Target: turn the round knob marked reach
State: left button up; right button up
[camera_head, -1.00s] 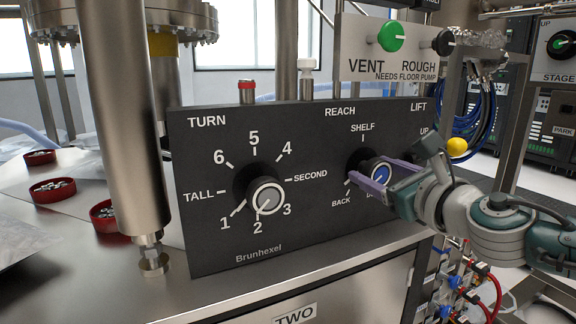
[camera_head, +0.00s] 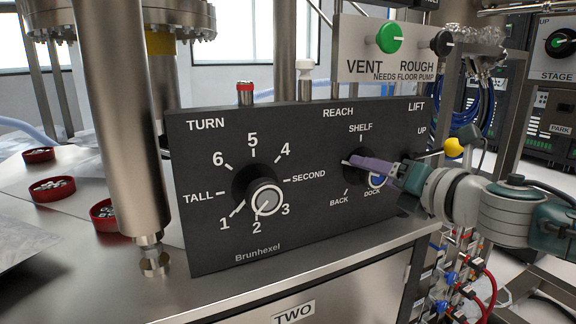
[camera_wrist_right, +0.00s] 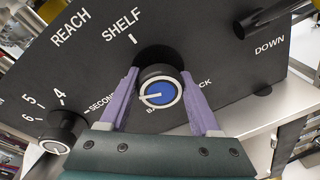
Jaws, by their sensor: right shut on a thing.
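The round knob under the word REACH has a blue cap with a white ring and a white pointer line. In the wrist view the knob (camera_wrist_right: 160,94) sits between my right gripper's two purple fingers (camera_wrist_right: 159,75), which are shut on its sides. There its pointer line points left, away from the SHELF mark above. In the head view the right gripper (camera_head: 372,168) reaches in from the right, and its upper finger covers most of the knob (camera_head: 376,181). Only a bit of blue and white shows near DOCK. My left gripper is out of view.
The black panel (camera_head: 300,228) also bears a TURN knob (camera_head: 265,197) at left and a yellow-tipped LIFT lever (camera_head: 453,148) close to my right wrist. Above are green VENT (camera_head: 390,38) and black ROUGH (camera_head: 442,43) knobs. A steel column (camera_head: 125,120) stands left.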

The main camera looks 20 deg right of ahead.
jog(key=m+y, duration=0.1)
jog(key=m, duration=0.4)
jog(key=shift+d+f+m+p, duration=0.1)
jog(key=shift+m+p, duration=0.25)
jog(key=shift+m, duration=0.05)
jog(key=m+y, duration=0.1)
jog(key=m, duration=0.2)
jog(key=shift+m, duration=0.3)
jog(key=shift+f+m, duration=0.1)
jog(key=shift+m, duration=0.9)
jog(key=o, duration=1.4)
jog(key=shift+c, duration=0.2)
